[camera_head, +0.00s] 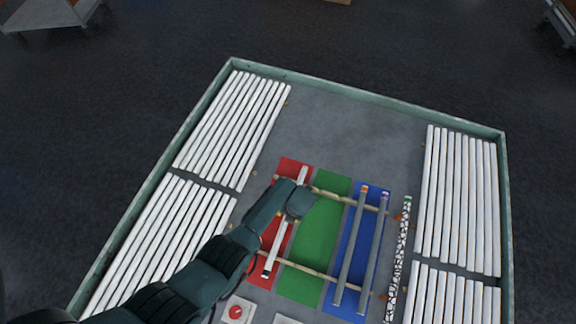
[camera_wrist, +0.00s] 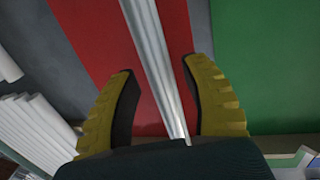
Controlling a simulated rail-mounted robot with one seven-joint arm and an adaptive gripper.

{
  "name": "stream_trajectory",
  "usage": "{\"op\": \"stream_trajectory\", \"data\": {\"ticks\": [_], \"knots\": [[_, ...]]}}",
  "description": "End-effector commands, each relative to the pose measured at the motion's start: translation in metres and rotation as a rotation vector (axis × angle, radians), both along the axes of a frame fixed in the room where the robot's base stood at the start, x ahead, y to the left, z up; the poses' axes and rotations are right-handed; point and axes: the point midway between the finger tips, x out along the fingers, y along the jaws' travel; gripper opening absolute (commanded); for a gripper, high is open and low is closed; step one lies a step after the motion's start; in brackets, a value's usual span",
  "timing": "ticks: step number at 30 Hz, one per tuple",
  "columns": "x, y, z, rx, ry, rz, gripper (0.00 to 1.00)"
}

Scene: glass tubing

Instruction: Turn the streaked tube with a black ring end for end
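The streaked tube (camera_head: 276,247) lies lengthwise over the red mat (camera_head: 290,167), across two thin rails. A dark band shows near its lower end in the head view; my arm hides its middle. In the wrist view the pale grey streaked tube (camera_wrist: 150,40) runs down between the two yellow-backed fingers of my gripper (camera_wrist: 158,68). The fingers stand apart with a gap on each side of the tube. In the head view my gripper (camera_head: 300,204) is over the upper part of the tube, and its fingers are hidden there. The black ring is not visible in the wrist view.
A green mat (camera_head: 318,230) lies bare between the rails (camera_head: 310,270). Two grey tubes (camera_head: 352,240) lie over the blue mat (camera_head: 371,192). A speckled tube (camera_head: 401,245) lies farther right. White tubes (camera_head: 232,130) fill both sides of the rimmed table. A red button (camera_head: 236,312) is in front.

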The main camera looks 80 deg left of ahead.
Motion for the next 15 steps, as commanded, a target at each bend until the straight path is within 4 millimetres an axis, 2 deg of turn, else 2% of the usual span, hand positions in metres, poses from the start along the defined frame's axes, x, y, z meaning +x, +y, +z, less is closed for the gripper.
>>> {"op": "stream_trajectory", "data": {"ticks": [8,11,15], "knots": [[0.001,0.000,0.005,0.001,0.000,0.000,0.47],[0.003,-0.002,0.018,0.003,-0.001,-0.001,0.47],[0.010,-0.005,0.053,0.005,-0.004,-0.001,0.47]]}}
